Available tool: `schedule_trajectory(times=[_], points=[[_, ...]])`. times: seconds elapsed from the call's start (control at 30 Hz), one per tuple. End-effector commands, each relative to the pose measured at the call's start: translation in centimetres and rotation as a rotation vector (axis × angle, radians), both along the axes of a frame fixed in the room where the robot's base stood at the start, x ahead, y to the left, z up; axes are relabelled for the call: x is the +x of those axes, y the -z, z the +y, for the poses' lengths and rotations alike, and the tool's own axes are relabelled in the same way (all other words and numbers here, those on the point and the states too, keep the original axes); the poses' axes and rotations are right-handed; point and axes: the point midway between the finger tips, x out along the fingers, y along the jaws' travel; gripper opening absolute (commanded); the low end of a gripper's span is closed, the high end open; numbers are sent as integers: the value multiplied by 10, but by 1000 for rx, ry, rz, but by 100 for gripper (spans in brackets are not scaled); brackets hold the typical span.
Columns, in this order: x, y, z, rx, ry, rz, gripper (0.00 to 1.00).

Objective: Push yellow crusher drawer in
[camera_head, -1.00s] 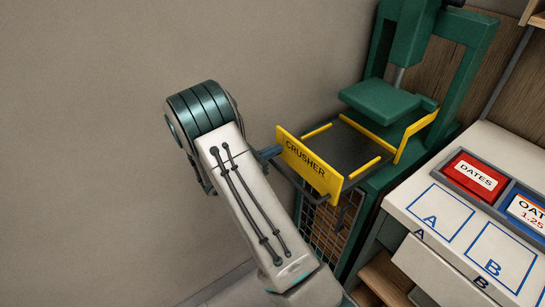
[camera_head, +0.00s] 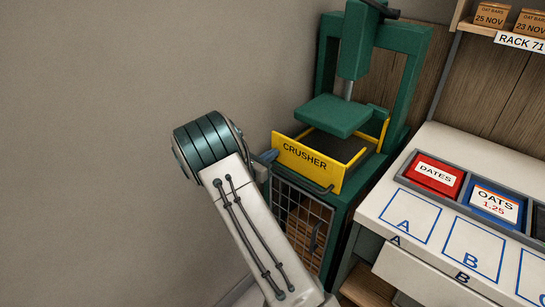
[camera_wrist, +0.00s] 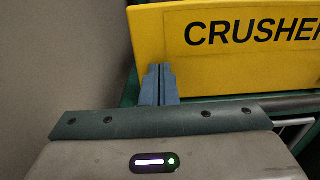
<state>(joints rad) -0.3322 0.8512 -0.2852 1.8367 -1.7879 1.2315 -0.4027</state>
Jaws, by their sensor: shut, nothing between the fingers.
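The yellow crusher drawer (camera_head: 308,162) sits low in the green press (camera_head: 402,95), its front panel facing me and reading "CRUSHER". Its dark tray (camera_head: 345,148) shows only a short way behind the panel, below the green press plate (camera_head: 335,115). In the wrist view the yellow panel (camera_wrist: 235,45) fills the upper right. My gripper (camera_wrist: 158,72) is shut and empty, its fingertips at the lower left part of the panel. I cannot tell whether they touch it. In the head view my gripper (camera_head: 267,157) is at the panel's left end, partly hidden by my wrist.
A dark bar handle (camera_head: 305,180) runs below the panel, above a mesh cage door (camera_head: 300,225). A white counter (camera_head: 380,205) with a red dates bin (camera_head: 435,175) and a blue oats bin (camera_head: 495,203) stands at right. A plain wall (camera_head: 100,120) is at left.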

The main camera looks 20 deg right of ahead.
Motion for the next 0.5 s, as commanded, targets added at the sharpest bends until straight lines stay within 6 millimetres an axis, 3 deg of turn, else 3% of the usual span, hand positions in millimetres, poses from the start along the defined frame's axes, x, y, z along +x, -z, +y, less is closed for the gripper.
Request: schedule_trajectory(times=[0.3,0.5], points=[[0,-5,-5,-6,8,-8,0],[-9,-4,23,-4,3,-5,0]])
